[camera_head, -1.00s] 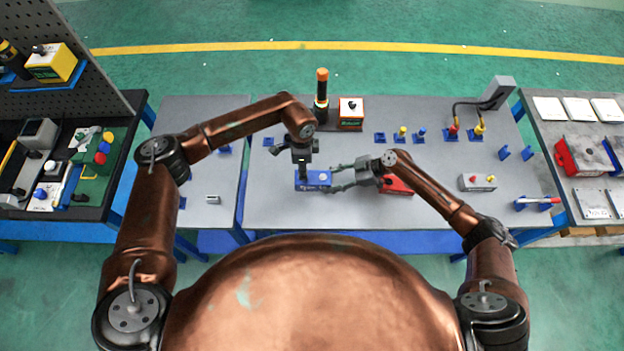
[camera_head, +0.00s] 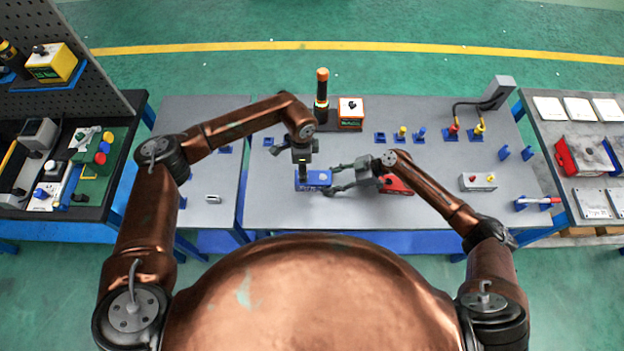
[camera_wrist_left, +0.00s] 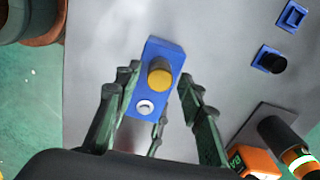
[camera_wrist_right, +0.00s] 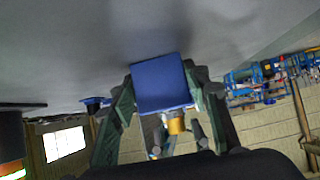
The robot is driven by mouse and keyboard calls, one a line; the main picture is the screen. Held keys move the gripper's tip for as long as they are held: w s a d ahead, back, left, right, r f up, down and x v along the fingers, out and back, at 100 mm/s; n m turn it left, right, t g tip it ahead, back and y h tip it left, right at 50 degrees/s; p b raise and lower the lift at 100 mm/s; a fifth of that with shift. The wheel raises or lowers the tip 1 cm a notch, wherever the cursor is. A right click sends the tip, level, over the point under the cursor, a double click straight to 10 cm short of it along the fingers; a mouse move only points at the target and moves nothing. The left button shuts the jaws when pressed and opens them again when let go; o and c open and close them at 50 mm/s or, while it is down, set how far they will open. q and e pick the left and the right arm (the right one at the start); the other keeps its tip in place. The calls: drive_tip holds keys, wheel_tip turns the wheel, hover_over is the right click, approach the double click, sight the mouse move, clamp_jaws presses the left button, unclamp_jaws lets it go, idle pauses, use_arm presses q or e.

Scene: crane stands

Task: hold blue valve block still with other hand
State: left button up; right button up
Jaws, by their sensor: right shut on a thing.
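The blue valve block (camera_head: 319,178) lies on the grey table in front of me. In the left wrist view its top face (camera_wrist_left: 163,52) carries a yellow knob (camera_wrist_left: 160,74) and a white round fitting (camera_wrist_left: 145,107). My right gripper (camera_head: 332,180) reaches it from the right and is shut on its right end. In the right wrist view the block's blue end (camera_wrist_right: 160,84) sits between the fingers. My left gripper (camera_wrist_left: 160,84) is above the block, its fingers apart on either side of the knob, with visible gaps.
A red thing (camera_head: 398,187) lies partly under my right forearm. Behind the block stand an orange-and-black cylinder (camera_head: 321,93) and an orange box (camera_head: 351,113). Small blue holders (camera_head: 380,138) and a grey button box (camera_head: 477,182) are to the right.

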use_arm(q)
drive_tip(key=m, duration=0.3)
drive_tip(key=shift+m, duration=0.3)
drive_tip(key=m, duration=1.1)
drive_tip(key=shift+m, duration=0.4)
drive_tip(key=m, duration=1.5)
drive_tip(key=shift+m, duration=0.3)
